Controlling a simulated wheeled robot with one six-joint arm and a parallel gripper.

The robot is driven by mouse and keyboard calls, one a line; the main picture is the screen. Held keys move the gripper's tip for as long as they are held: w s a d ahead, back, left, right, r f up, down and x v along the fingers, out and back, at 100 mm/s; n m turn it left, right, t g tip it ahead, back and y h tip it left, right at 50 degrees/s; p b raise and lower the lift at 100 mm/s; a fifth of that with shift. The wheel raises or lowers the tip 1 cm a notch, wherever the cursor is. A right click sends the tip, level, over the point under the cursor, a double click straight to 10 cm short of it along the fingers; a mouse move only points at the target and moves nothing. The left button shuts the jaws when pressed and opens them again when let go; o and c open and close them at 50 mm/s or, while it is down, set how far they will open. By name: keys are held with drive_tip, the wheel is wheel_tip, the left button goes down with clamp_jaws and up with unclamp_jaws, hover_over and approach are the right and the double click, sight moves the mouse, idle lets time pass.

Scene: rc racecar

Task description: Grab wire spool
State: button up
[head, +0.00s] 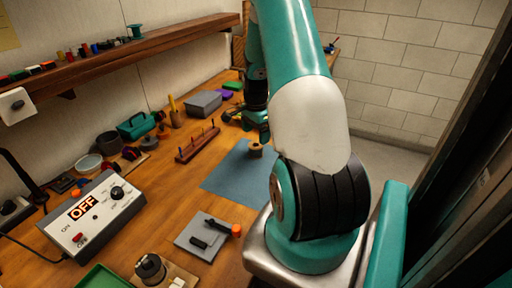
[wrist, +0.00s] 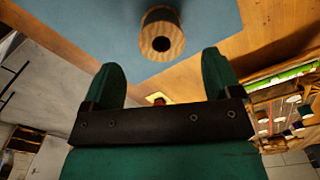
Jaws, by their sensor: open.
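A wooden spool (head: 256,149) with a dark centre hole sits on the blue mat (head: 225,176) on the bench. In the wrist view the same spool (wrist: 162,36) shows its round face and hole, just beyond the fingertips and roughly centred between them. My gripper (wrist: 160,62) is open, with its two green fingers spread and nothing between them. In the head view my gripper (head: 252,122) is behind and just above the spool in the picture, partly hidden by my arm. I cannot tell its exact height over the mat.
A wooden rack with pegs (head: 198,145) stands left of the mat. A grey pad (head: 203,236) with black tools lies in front. A control box (head: 92,216) reading OFF stands at left. Grey (head: 204,103) and teal (head: 135,126) boxes sit further back. A shelf (head: 120,55) hangs along the wall.

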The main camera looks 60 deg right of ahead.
sight(256, 146)
drive_tip(key=shift+d+f+p, duration=0.1)
drive_tip(key=shift+f+p, duration=1.15)
drive_tip(key=shift+f, duration=1.8)
drive_tip(key=shift+c, duration=0.5)
drive_tip(key=c, duration=1)
